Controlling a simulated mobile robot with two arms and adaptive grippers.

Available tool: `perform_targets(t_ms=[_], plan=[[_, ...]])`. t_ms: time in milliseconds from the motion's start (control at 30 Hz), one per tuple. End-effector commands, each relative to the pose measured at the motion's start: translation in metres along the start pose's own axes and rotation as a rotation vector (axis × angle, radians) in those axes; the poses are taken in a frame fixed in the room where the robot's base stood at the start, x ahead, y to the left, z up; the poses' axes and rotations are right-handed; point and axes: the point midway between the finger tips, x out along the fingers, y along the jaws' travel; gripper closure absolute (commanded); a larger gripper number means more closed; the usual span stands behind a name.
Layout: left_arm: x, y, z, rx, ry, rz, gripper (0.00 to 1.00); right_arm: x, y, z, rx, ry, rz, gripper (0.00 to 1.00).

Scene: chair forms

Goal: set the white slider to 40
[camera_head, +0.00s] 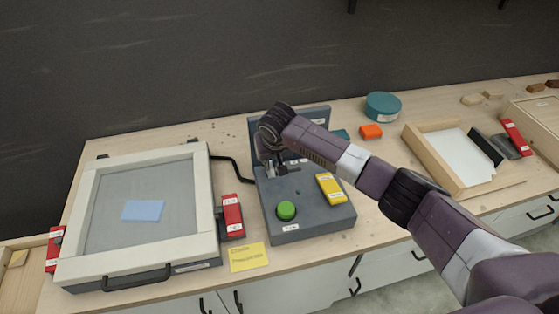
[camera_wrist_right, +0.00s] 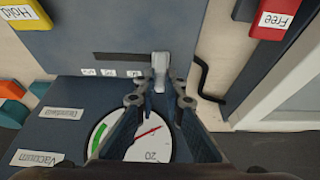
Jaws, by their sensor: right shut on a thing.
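The white slider (camera_wrist_right: 160,64) shows in the right wrist view at the right end of a dark slot (camera_wrist_right: 120,57). Small number labels (camera_wrist_right: 108,73) line the slot; their figures are too small to read surely. My right gripper (camera_wrist_right: 160,88) is shut on the slider, with one finger on each side of it. In the head view my right gripper (camera_head: 278,170) is over the grey control box (camera_head: 322,218), before its upright back panel (camera_head: 318,115). The slider is hidden there by the gripper and wrist. My left gripper is not in view.
The box carries a green button (camera_head: 286,210) and a yellow block (camera_head: 330,187). A round gauge (camera_wrist_right: 150,150) lies close below my fingers in the wrist view. A framed screen (camera_head: 92,225) with red clamps (camera_head: 232,212) stands left. A wooden tray (camera_head: 440,150) is right.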

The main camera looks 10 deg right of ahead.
Motion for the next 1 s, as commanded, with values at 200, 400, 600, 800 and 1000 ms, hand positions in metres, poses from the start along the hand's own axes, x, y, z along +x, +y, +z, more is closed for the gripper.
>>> perform_targets(t_ms=[200, 400, 600, 800, 1000], plan=[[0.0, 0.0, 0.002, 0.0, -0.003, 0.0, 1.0, 0.0, -0.006, 0.001, -0.002, 0.0, -0.011, 0.89], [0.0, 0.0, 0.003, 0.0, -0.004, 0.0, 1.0, 0.0, -0.005, 0.001, -0.002, 0.0, -0.01, 0.72], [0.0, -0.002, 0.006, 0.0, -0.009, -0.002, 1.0, 0.0, -0.003, 0.001, -0.002, 0.001, -0.007, 0.72], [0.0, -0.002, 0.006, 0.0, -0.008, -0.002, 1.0, -0.014, -0.004, 0.0, -0.003, 0.002, -0.009, 0.72], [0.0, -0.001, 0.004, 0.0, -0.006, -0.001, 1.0, -0.054, -0.004, -0.001, -0.003, 0.005, -0.01, 0.72]])
